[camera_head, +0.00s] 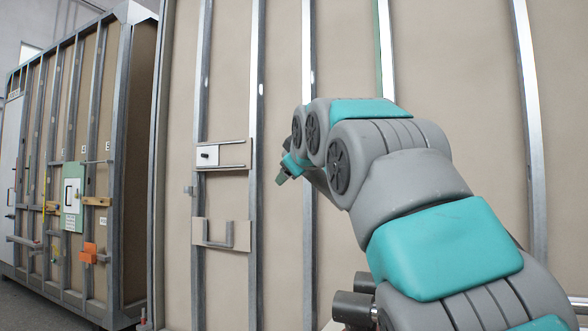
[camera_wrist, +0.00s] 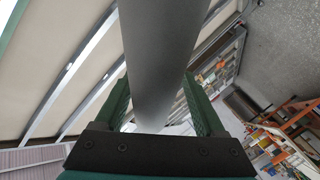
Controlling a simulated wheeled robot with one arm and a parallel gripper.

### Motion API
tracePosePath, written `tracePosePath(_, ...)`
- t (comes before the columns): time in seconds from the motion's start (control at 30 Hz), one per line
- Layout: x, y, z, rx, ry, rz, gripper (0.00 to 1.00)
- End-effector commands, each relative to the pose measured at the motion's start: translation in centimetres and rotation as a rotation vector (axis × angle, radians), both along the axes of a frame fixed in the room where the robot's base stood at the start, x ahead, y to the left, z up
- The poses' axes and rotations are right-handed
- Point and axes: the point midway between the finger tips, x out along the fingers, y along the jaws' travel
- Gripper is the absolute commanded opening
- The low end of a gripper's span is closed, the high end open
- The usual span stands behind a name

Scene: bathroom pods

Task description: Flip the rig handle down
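My gripper (camera_head: 284,174) is small in the head view, in front of the studded wall panel, partly hidden by my arm. In the wrist view its two green fingers (camera_wrist: 156,105) stand apart, with a thick grey cylinder (camera_wrist: 160,50) between them. I cannot tell whether the fingers press on it or whether it is the rig handle. The head view shows no such bar clearly at my gripper.
Metal studs (camera_head: 308,220) run up the beige panel. A second pod (camera_head: 140,190) stands at the left, with a green plate (camera_head: 72,205) and an orange block (camera_head: 89,252). The wrist view shows shelves and orange frames (camera_wrist: 290,115) on a grey floor (camera_wrist: 285,55).

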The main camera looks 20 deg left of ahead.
Motion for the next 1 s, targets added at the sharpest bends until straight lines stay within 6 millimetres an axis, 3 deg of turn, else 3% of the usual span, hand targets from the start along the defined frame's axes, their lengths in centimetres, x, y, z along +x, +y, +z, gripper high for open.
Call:
tracePosePath(0.27, -0.5, -0.3, 0.2, 0.001, -0.003, -0.001, 0.72)
tracePosePath(0.8, -6.1, -3.1, 1.1, 0.000, -0.002, 0.001, 0.72)
tracePosePath(1.0, -6.9, -3.5, 1.3, 0.000, -0.001, 0.001, 0.72)
